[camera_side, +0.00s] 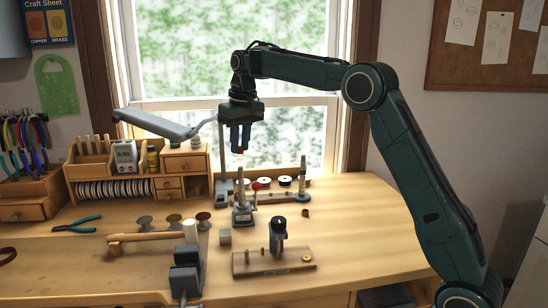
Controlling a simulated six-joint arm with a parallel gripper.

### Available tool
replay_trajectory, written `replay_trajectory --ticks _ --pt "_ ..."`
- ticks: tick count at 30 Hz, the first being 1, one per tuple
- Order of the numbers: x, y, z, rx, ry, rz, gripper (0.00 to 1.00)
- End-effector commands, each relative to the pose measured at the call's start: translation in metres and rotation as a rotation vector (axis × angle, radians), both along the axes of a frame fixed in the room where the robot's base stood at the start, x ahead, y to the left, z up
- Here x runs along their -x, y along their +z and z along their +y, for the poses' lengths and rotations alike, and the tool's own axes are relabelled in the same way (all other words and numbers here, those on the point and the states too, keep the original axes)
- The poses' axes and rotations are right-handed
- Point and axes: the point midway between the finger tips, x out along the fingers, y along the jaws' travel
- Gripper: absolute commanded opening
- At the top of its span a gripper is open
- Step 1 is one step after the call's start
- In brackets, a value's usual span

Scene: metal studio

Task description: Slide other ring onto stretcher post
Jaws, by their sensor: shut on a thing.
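My gripper (239,151) hangs fingers-down above the stretcher post (242,184), clear of its tip. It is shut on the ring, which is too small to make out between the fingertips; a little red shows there. The stretcher post is a grey tapered upright on a dark metal base, with a red-knobbed lever (256,186) just to its right. I cannot tell whether a ring sits on the post.
A second tapered post (302,178) stands to the right behind, near several white discs. A small dark ring-like piece (306,212) lies on the bench. In front are a wooden board (274,264) with a dark tool, a mallet (150,236) and a vise (186,272). The right bench is clear.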

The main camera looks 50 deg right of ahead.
Motion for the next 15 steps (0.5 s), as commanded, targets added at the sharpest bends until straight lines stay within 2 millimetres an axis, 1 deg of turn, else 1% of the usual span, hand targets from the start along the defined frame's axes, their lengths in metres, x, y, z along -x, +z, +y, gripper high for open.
replay_trajectory --ticks 9,15 --pt "0.0 -0.019 0.0 0.0 0.0 0.001 0.0" --pt "0.0 -0.025 0.0 0.0 0.0 -0.001 0.0"
